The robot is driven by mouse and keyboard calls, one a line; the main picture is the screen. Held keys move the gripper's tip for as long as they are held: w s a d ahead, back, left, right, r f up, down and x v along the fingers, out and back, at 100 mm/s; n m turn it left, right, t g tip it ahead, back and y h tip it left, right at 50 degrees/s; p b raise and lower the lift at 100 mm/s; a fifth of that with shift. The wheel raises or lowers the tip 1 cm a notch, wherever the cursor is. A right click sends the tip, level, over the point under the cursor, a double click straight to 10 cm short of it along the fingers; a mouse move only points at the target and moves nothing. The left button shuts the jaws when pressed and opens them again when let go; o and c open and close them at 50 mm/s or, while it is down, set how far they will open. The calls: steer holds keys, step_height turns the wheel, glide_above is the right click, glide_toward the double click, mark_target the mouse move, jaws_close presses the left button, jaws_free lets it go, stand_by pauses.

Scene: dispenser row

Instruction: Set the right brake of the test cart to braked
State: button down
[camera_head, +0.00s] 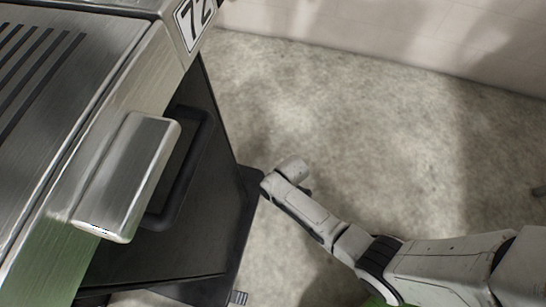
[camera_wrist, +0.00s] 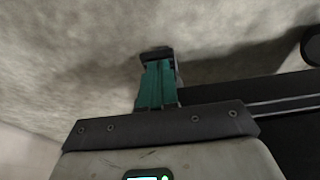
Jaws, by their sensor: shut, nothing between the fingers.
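The test cart (camera_head: 75,190) fills the left of the head view, with a brushed metal top, a dark side panel and a dark lower frame. A small grey ribbed piece (camera_head: 239,297) shows beside the lower frame at the bottom edge; I cannot tell whether it is a brake pedal. No brake is clearly visible. My gripper (camera_wrist: 156,56) is shut and empty in the wrist view, its teal fingers over the floor. The cart's dark lower edge (camera_wrist: 270,90) lies just right of the fingers. In the head view my arm reaches low beside the cart; the fingertips are hidden.
A dark rounded part (camera_wrist: 312,46), perhaps a caster, shows at the wrist view's right edge. A metal handle (camera_head: 128,175) and a "72" label (camera_head: 194,20) are on the cart. Speckled floor (camera_head: 350,120) is free to the right, up to a pale wall (camera_head: 400,35).

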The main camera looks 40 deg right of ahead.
steer(key=shift+s+d+f+t, duration=0.1)
steer(key=shift+s+f+t, duration=0.1)
steer(key=shift+t, duration=0.1)
steer(key=f, duration=0.1)
steer(key=f+y+b, duration=0.1)
steer(key=s+f+t+b, duration=0.1)
steer(key=shift+d+f, duration=0.1)
steer(key=shift+d, duration=0.3)
stand_by(0.3)
steer(key=shift+r+p, duration=0.8)
steer(key=shift+r, duration=0.05)
